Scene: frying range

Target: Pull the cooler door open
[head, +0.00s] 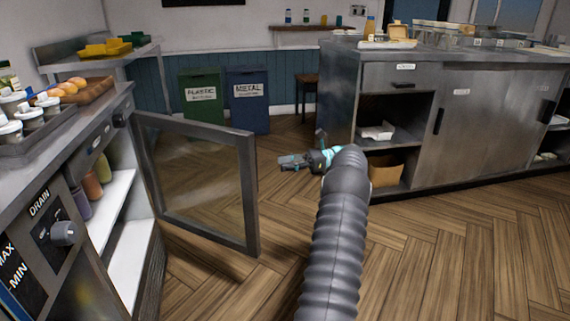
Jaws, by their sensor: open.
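The cooler door (251,190) is a glass panel in a dark grey frame on the left side of the view. It stands swung well out from the cooler (136,240), and floor shows through its glass. White shelves and several coloured bottles (92,184) are visible inside. My gripper (287,161) is open and empty, just right of the door's free edge in the picture. It appears apart from the door. No handle is clearly visible on the door.
A steel counter (400,80) with sliding doors stands at the right. A green bin (203,112) and a blue bin (247,115) stand at the back wall. A wooden stool (307,88) is beside them. The wooden floor (430,250) in front is clear.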

